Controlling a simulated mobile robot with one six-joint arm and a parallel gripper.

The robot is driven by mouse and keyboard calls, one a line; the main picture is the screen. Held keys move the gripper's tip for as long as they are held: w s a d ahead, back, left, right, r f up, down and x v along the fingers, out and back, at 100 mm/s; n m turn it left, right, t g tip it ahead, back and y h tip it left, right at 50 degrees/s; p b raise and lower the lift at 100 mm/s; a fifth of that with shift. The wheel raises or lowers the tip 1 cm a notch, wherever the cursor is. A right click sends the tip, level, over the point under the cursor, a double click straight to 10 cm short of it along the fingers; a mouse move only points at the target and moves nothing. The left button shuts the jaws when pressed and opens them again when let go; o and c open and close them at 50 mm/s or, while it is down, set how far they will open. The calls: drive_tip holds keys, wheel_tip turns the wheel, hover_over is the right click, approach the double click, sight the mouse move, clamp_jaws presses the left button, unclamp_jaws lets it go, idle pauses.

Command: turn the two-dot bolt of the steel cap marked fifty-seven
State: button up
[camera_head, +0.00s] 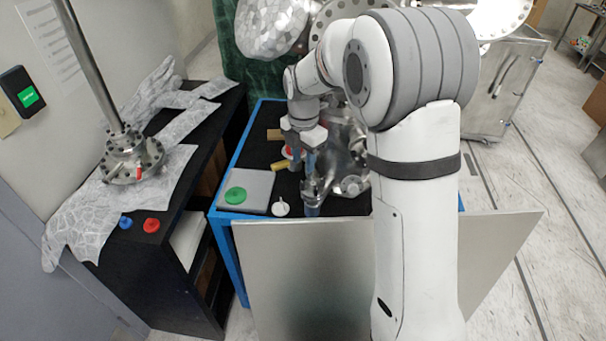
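My gripper (301,166) points down over the black-topped blue table, beside the shiny steel parts. Its fingertips are small in the view, and I cannot tell whether they hold anything. A steel fitting (319,186) stands close to the fingertips, just below them in the picture. A larger steel assembly (352,184) lies to its right, partly hidden behind my arm. No number fifty-seven and no two-dot bolt can be made out, so I cannot tell which part is the marked cap.
The blue table (238,160) also bears a grey plate with a green disc (236,195), a white knobbed piece (281,207) and a yellow piece (279,166). A black bench (176,232) at left holds a flanged steel post (133,158) and red and blue caps. A grey panel stands in front.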

sight(303, 182)
drive_tip(key=shift+w+a+f, duration=0.1)
drive_tip(key=shift+w+f, duration=0.05)
drive_tip(key=shift+f, duration=0.2)
wheel_tip(303, 182, down, 7)
drive_tip(key=shift+f+p, duration=0.15)
drive_tip(key=shift+p, duration=0.35)
clamp_jaws()
